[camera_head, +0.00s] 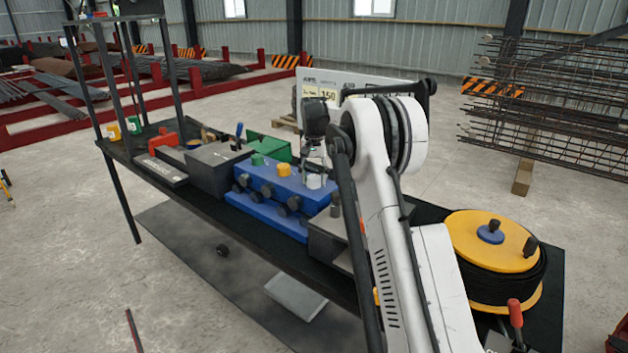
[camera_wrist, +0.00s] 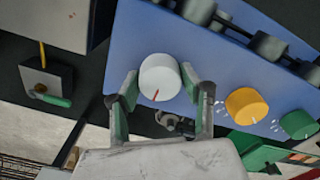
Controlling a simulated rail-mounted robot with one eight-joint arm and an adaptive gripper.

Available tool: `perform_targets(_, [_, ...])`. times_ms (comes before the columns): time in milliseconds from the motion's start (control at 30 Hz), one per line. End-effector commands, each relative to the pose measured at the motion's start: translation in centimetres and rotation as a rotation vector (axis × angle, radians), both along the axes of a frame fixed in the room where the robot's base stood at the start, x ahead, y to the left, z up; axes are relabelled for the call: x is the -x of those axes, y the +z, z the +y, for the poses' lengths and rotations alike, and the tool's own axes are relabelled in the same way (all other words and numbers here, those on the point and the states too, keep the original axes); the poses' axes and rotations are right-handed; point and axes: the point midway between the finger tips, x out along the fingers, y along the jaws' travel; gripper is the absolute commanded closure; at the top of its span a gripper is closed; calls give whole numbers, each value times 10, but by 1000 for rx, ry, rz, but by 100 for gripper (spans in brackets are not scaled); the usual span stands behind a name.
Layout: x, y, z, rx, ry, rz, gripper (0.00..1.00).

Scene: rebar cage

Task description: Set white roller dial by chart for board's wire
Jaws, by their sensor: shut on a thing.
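The white dial (camera_wrist: 158,72) sits on the blue roller unit (camera_wrist: 225,62). It has a red mark that points down and slightly left in the wrist view. My gripper (camera_wrist: 159,93) is shut on this dial, one finger on each side. In the head view my gripper (camera_head: 313,168) comes down from above onto the white dial (camera_head: 314,182) at the right end of the blue unit's top. The yellow dial (camera_head: 284,170) and green dial (camera_head: 257,159) stand beside it. The board (camera_head: 352,82) behind shows "150"; my arm hides part of it, and its other text is too small to read.
A red-handled lever (camera_head: 515,314) stands near the spool. Rebar racks stand behind.

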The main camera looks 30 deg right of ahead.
Motion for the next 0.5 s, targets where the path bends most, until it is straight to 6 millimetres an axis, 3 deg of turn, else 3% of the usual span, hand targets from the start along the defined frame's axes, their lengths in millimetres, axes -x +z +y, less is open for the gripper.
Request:
perform_targets(467, [0, 1, 0, 1, -12, -1, 86])
perform_targets(500, [0, 1, 0, 1, -12, -1, 55])
